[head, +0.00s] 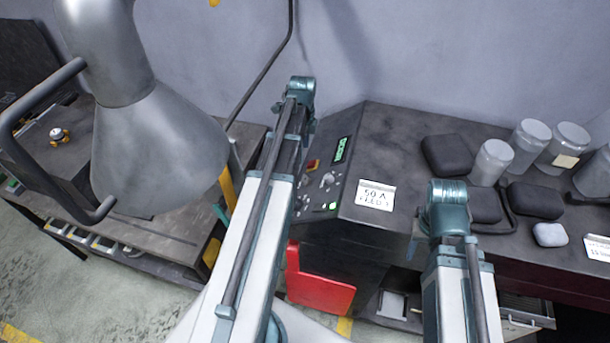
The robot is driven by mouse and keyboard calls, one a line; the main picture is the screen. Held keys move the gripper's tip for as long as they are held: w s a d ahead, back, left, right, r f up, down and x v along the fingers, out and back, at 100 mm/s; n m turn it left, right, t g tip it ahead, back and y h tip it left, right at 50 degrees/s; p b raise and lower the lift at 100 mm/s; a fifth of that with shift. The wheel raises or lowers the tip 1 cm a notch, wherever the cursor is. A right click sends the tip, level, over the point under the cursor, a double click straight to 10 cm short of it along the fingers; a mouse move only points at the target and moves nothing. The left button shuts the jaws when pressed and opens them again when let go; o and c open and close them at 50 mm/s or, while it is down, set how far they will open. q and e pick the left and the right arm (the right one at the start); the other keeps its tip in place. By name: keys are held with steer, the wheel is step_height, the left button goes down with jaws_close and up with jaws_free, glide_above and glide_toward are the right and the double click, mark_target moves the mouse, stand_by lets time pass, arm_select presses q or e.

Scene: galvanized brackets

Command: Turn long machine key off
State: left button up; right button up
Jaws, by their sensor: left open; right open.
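A dark machine with a sloped control panel (318,195) stands at centre. The panel carries a lit green display (341,149), an orange-red switch (313,165), a silver knob or key switch (328,181) and a small green light (333,206). Which part is the key is too small to tell. My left gripper (300,88) is at the far end of the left arm, above and left of the panel; that arm covers the panel's left side. My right gripper (447,194) is right of the panel, over the machine's front edge. Both are open; their fingertips are not clearly visible.
A white label (375,195) is on the machine top. Dark pouches (446,155) and several grey-lidded jars (491,162) crowd the right side. A red panel (318,290) is below. A large grey lamp-like hood (158,150) and dark handle (30,130) fill the left.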

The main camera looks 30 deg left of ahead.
mark_target(304, 177)
arm_select(q)
step_height(304, 177, down, 14)
steer(key=b, duration=1.3)
steer(key=shift+w+d+r, duration=0.1)
steer(key=shift+w+r, duration=0.05)
steer(key=shift+r, duration=0.05)
jaws_close()
